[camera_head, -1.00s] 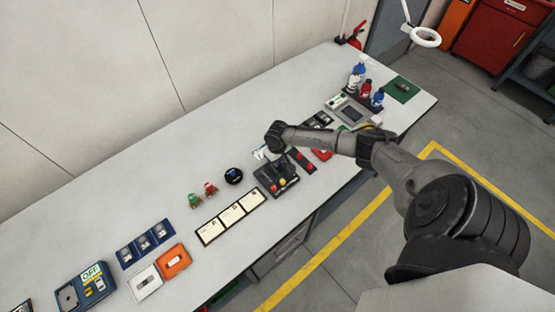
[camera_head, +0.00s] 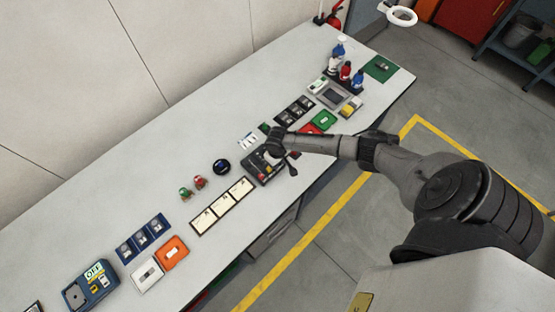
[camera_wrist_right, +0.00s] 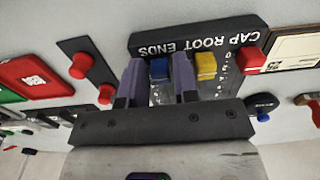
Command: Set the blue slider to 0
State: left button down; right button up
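The dark slider panel (camera_wrist_right: 205,40), lettered CAP ROOT ENDS, appears upside down in the right wrist view. It carries a blue slider (camera_wrist_right: 160,69), a yellow slider (camera_wrist_right: 206,66) and a red slider (camera_wrist_right: 250,60). My right gripper (camera_wrist_right: 160,76) is open, one finger on each side of the blue slider, with narrow gaps visible. The scale by the blue slider is mostly hidden by the fingers and cannot be read. In the head view the panel (camera_head: 256,167) is partly covered by my right gripper. My left gripper is in neither view.
A black strip with two red knobs (camera_wrist_right: 78,68) lies beside the panel, with a red case (camera_wrist_right: 30,80) beyond it. A card board (camera_head: 222,206) lies on the panel's other side. The bench's wall side is clear.

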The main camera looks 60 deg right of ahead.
jog(key=shift+o, duration=1.4)
notch_tip(320, 180, up, 14)
jog(key=shift+w+f, duration=0.1)
